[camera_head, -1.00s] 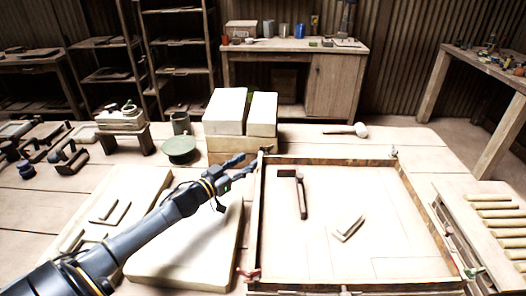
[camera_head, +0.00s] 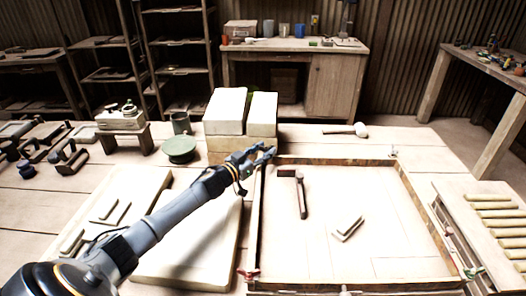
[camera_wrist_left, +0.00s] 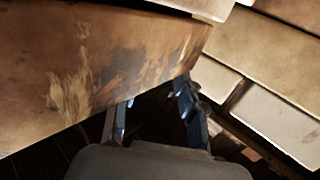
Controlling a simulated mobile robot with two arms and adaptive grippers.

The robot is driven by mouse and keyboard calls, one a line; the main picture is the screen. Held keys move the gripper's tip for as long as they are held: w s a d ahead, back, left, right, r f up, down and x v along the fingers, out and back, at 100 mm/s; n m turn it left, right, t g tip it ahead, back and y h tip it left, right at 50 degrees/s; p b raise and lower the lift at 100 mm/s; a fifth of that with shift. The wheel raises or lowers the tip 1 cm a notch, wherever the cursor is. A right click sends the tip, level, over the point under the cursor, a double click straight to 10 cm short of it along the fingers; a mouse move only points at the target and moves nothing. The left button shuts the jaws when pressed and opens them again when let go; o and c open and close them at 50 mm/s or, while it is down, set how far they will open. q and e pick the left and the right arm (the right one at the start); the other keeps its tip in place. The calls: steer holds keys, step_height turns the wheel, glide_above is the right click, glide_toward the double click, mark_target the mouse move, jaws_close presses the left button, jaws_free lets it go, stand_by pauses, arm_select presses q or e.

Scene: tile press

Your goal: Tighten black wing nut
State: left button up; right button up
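The wooden press frame (camera_head: 330,160) lies on the table, with its far-left corner by my left gripper (camera_head: 270,153). The gripper is open at that corner, fingers apart with no object visible between them. I cannot make out the black wing nut now; the fingers cover the corner. In the left wrist view my two fingers (camera_wrist_left: 157,108) are spread beneath a worn brown wooden surface (camera_wrist_left: 95,70). A red wing nut (camera_head: 249,275) is at the near-left corner, a green one (camera_head: 472,272) near right, and a pale one (camera_head: 394,152) far right. My right gripper is out of view.
Pale blocks (camera_head: 226,111) on a wooden base stand just behind and left of the gripper. A dark angled tool (camera_head: 301,195) and a small L-shaped piece (camera_head: 347,228) lie inside the frame. A mallet (camera_head: 358,130) lies behind it. A pale slab (camera_head: 195,265) lies under my arm.

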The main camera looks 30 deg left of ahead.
arm_select(q)
steer(key=c, duration=0.7)
jaws_close()
steer(key=shift+r, duration=0.15)
steer(key=o, duration=0.7)
jaws_free()
steer(key=shift+o, duration=0.4)
steer(key=shift+w, duration=0.1)
steer(key=shift+s+f, duration=0.25)
steer(key=shift+s, duration=0.35)
steer(key=s+a, duration=0.1)
steer(key=s, duration=0.9)
steer(key=shift+s+a+r, duration=0.15)
steer(key=shift+s+a, duration=0.15)
steer(key=shift+s, duration=0.05)
